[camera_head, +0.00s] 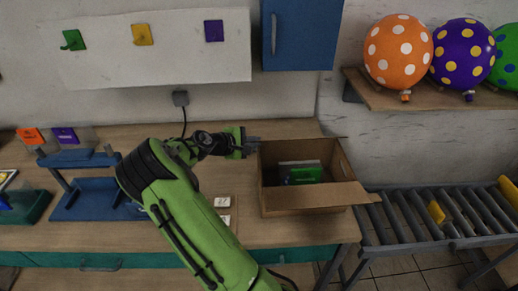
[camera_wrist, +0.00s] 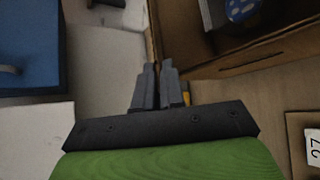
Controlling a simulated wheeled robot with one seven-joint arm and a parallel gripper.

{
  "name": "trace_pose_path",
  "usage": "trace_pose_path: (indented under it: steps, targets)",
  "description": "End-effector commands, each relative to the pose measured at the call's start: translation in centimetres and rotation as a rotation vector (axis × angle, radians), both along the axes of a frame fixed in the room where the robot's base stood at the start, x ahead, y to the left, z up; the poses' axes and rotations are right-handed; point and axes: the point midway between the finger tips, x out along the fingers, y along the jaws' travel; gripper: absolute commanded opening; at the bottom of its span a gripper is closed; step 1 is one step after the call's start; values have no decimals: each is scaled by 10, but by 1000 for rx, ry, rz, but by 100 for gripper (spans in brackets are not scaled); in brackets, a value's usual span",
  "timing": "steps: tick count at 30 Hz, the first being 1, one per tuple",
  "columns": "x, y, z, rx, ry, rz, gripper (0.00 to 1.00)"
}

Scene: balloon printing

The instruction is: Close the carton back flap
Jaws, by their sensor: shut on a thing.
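The open brown carton (camera_head: 318,197) stands on the wooden table right of my gripper. A green item (camera_head: 303,175) and a grey one lie inside it. Its front flap lies folded outward toward me. The carton back flap (camera_head: 300,139) stands roughly upright and edge-on at the rear; it also shows as a thin brown strip in the wrist view (camera_wrist: 152,35). My gripper (camera_head: 253,146) reaches in from the left at the back left corner. In the wrist view my gripper (camera_wrist: 158,82) is shut on the back flap's near end; the exact contact is hard to see.
A roller conveyor (camera_head: 415,218) stands right of the table. A blue wall cabinet (camera_head: 302,35) hangs above the carton, and balloons sit on a shelf (camera_head: 432,98) at upper right. A blue stand (camera_head: 95,200) and small numbered cards (camera_head: 222,201) are on the table at left.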

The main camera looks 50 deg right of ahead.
Motion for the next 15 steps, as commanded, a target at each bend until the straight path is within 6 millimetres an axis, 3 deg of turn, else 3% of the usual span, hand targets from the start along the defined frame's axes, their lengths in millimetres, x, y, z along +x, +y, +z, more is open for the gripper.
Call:
trace_pose_path:
  steps: [1,3,15]
  targets:
    - [2,2,-13,-31,-25,2,0]
    - [3,4,-18,-76,-65,2,0]
    - [-3,11,-35,-261,-236,-2,0]
